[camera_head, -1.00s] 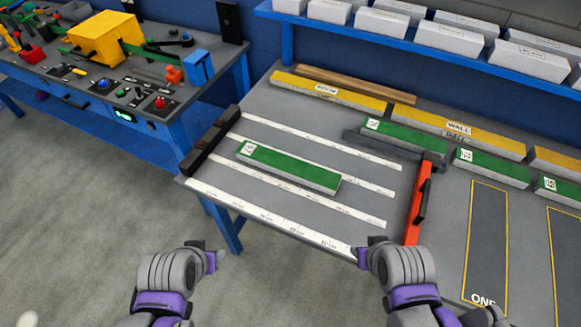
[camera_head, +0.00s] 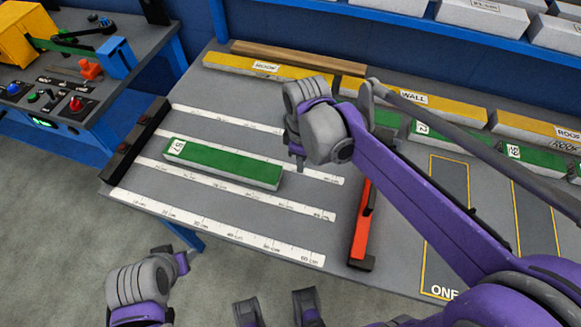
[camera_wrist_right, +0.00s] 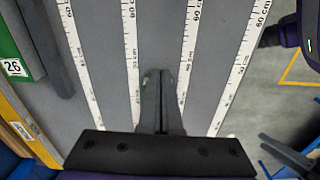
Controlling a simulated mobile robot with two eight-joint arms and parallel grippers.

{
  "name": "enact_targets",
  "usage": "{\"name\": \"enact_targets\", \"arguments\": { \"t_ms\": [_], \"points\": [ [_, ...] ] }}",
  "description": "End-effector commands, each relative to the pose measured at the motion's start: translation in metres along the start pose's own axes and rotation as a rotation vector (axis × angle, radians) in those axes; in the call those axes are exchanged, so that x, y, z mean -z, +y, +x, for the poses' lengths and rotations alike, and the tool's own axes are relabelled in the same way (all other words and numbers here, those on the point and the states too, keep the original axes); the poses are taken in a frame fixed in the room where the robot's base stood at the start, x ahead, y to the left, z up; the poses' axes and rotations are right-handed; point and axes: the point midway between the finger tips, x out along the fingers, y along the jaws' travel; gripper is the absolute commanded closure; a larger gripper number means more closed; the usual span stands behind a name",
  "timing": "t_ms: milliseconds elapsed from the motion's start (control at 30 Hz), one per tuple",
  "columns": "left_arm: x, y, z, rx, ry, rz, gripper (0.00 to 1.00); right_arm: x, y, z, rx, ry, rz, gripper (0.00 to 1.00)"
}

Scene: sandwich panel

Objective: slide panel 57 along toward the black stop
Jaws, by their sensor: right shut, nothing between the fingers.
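Panel 57 (camera_head: 222,164) is a green-topped board with a grey edge and a white "57" label at its left end. It lies flat between white rulers on the grey table. The black stop (camera_head: 136,141) is a dark bar along the table's left side, with a small gap to the panel. My right gripper (camera_head: 298,158) is shut and empty, low over the table just beyond the panel's right end; contact cannot be told. In the right wrist view its fingers (camera_wrist_right: 160,105) point down between rulers. My left gripper (camera_head: 182,262) hangs off the table's front edge; its jaws are unclear.
A red-orange bar (camera_head: 361,225) stands at the right of the rulers. Yellow panels (camera_head: 262,68) and green panels (camera_head: 535,160) line the back. Panel 26 (camera_wrist_right: 14,67) shows in the right wrist view. A workbench (camera_head: 65,95) is at the left. The rulers' area around panel 57 is clear.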

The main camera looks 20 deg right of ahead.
Motion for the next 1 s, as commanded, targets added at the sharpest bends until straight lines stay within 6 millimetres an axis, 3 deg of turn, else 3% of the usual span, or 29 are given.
{"name": "enact_targets", "arguments": {
  "t_ms": [267,700,800,1000],
  "points": [
    [-0.003,0.000,0.004,0.000,-0.001,0.000,0.50,0.005,0.003,0.016,0.017,-0.015,-0.048,1.00],
    [-0.010,0.000,0.014,0.000,-0.006,0.000,0.50,0.004,0.002,0.106,0.016,-0.014,-0.045,1.00],
    [-0.008,0.000,0.012,0.000,-0.005,0.000,0.50,0.022,0.001,0.103,0.016,-0.013,-0.049,1.00],
    [-0.007,0.000,0.011,0.000,-0.004,0.000,0.50,0.040,0.000,0.103,0.015,-0.013,-0.046,1.00]
  ]
}}
